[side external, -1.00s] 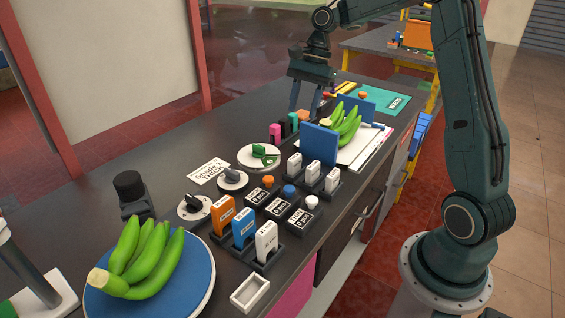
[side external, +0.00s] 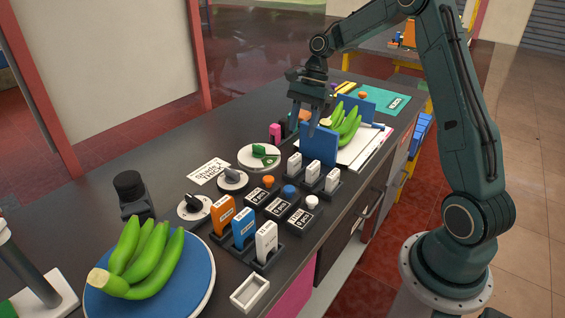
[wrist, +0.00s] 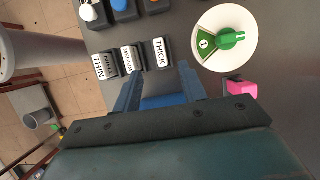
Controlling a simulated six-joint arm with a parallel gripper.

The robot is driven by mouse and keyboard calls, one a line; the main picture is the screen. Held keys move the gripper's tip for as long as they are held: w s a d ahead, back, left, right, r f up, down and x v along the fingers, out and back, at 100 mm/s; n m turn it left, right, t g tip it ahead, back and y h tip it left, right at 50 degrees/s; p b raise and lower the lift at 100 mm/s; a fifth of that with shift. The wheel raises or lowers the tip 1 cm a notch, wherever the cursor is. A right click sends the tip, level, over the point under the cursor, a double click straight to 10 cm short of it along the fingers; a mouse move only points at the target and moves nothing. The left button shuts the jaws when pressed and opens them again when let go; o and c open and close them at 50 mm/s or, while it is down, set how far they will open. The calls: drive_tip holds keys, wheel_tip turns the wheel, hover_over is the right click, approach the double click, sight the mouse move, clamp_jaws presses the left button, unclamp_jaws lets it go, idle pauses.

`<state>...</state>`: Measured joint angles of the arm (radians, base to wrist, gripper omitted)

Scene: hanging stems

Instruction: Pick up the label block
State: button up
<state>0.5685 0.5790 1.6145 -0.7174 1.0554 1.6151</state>
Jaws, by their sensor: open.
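Three upright white label blocks stand in a dark holder in the middle of the bench, the left one (side external: 294,165) nearest the green dial. In the wrist view they read THIN (wrist: 105,66), MEDIUM (wrist: 130,60) and THICK (wrist: 161,53). Which one is the label block, I cannot tell. My gripper (side external: 304,128) is open and empty, pointing down beside the upright blue panel (side external: 320,146). In the wrist view my gripper (wrist: 158,80) has its fingers apart, with a blue surface (wrist: 163,102) between them and the THICK block just beyond the tips.
A plate with a green dial (side external: 260,156) and a pink block (side external: 275,132) lie left of the panel. Green bananas (side external: 345,126) lie behind it. Dark boxes with coloured knobs (side external: 289,191) and orange, blue and white upright blocks (side external: 243,228) stand nearer the front.

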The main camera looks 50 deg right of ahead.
sight(295, 157)
drive_tip(key=shift+x, duration=2.35)
drive_tip(key=shift+f, duration=0.1)
drive_tip(key=shift+x, duration=2.5)
drive_tip(key=shift+d, duration=0.15)
drive_tip(key=shift+c, duration=0.2)
clamp_jaws()
